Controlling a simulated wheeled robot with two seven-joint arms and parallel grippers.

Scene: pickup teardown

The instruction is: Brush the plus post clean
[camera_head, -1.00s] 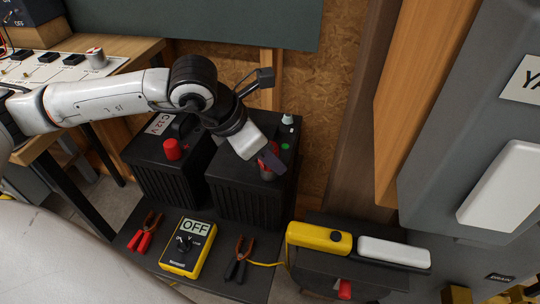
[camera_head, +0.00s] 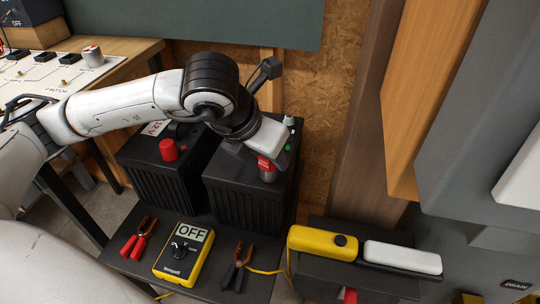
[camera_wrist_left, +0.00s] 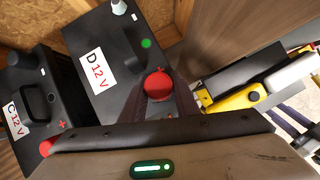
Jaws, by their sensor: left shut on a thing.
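My left gripper (camera_head: 266,157) is shut on the post brush (camera_head: 268,174), a short cylinder with a red lettered band and a grey metal lower end. The brush stands roughly upright on or just over the top of the right battery (camera_head: 240,205); contact is unclear. The plus post is not visible and may be hidden under the brush. In the left wrist view, the brush's round red top (camera_wrist_left: 158,85) sits between my fingers, with the battery marked D 12 V (camera_wrist_left: 108,55) beyond. My right gripper is not in view.
Battery C (camera_head: 165,185), with a red cap (camera_head: 168,149), stands left. A grey post (camera_head: 288,121) and green dot are behind the brush. A yellow device (camera_head: 322,242) is right.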

